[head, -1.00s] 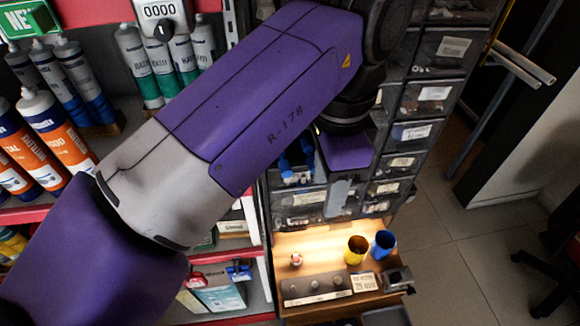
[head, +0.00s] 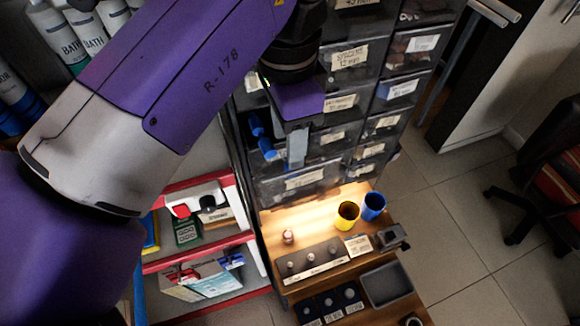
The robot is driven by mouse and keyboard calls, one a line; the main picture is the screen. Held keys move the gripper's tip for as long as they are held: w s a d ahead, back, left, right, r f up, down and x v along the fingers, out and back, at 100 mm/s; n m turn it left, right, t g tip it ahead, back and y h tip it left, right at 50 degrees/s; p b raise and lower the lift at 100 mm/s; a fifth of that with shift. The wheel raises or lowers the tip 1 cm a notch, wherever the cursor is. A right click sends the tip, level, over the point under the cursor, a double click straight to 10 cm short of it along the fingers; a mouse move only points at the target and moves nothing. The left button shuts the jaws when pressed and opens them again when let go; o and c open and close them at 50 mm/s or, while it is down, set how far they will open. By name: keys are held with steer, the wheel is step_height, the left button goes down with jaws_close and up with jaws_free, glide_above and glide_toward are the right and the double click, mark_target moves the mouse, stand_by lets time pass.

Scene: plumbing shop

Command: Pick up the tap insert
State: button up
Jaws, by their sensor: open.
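A small pale piece with a reddish part (head: 288,236) stands on the lit wooden bench top, left of the cups; it looks like the tap insert, but it is too small to be certain. Several small round metal pieces sit in a dark grey holder (head: 332,267) just in front of it. My gripper (head: 282,158) is above and behind the bench top, in front of the drawer cabinet. Its fingers are apart, with nothing visible between them. It is clear of the small piece.
A yellow cup (head: 346,216) and a blue cup (head: 373,207) stand right of the small piece. A label card (head: 358,244) and a dark block (head: 393,238) are nearby. A grey tray (head: 387,285) lies lower. Drawers (head: 305,180) rise behind; red-edged shelves (head: 200,250) stand left.

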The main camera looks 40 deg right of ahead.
steer(key=shift+s+d+f+b, duration=0.1)
steer(key=shift+s+f+b, duration=0.05)
steer(key=shift+f+b, duration=1.25)
steer(key=shift+s+f+b, duration=0.1)
steer(key=shift+f+b, duration=1.15)
steer(key=shift+f, duration=0.25)
jaws_close()
